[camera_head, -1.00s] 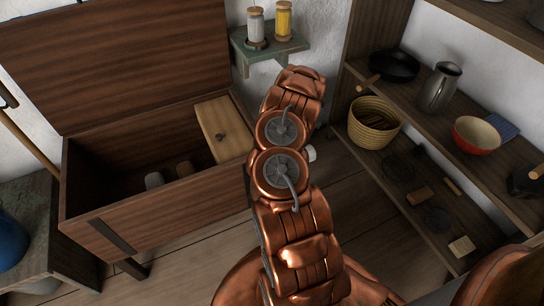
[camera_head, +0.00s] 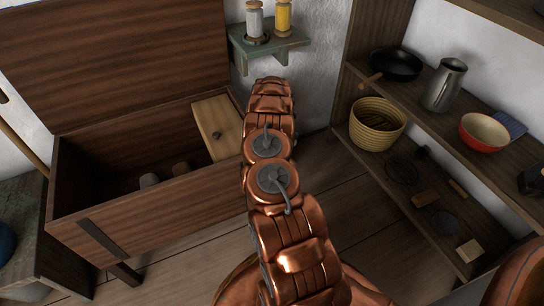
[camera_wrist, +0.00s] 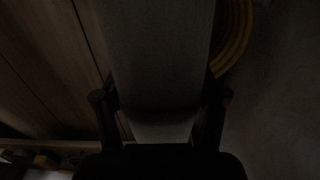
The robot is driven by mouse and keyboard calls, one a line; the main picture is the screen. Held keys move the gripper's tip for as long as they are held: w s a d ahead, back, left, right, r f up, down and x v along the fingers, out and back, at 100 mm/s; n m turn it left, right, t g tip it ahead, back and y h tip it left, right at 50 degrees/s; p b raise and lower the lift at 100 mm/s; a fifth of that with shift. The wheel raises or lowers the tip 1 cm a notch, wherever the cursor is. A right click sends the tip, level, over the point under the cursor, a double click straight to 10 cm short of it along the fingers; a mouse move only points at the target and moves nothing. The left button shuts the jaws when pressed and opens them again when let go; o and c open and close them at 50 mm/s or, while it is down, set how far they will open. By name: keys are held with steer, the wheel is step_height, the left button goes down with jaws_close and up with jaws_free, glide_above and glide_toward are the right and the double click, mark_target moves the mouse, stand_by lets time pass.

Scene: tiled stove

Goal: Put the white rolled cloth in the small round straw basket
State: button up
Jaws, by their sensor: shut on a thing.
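The small round straw basket (camera_head: 357,134) stands on a shelf of the unit to the right of my arm in the head view. Part of its coiled rim (camera_wrist: 238,40) shows at the upper right of the dark wrist view. My gripper (camera_wrist: 160,100) is shut on the white rolled cloth (camera_wrist: 158,45), which looks grey in shadow and runs up between the fingers. In the head view my arm hides the gripper and the cloth.
An open wooden chest (camera_head: 150,222) stands at left, with a light wooden box (camera_head: 217,125) in it. The shelf unit holds a black pan (camera_head: 397,65), a metal jug (camera_head: 443,85) and a red bowl (camera_head: 484,132). A green wall shelf (camera_head: 270,45) holds two jars.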

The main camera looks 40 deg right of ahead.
step_height(320, 180, down, 6)
steer(key=b, duration=0.3)
steer(key=shift+w, duration=0.2)
steer(key=shift+f, duration=0.25)
steer(key=o, duration=1.3)
steer(key=shift+o, duration=0.2)
steer(key=shift+r, duration=0.1)
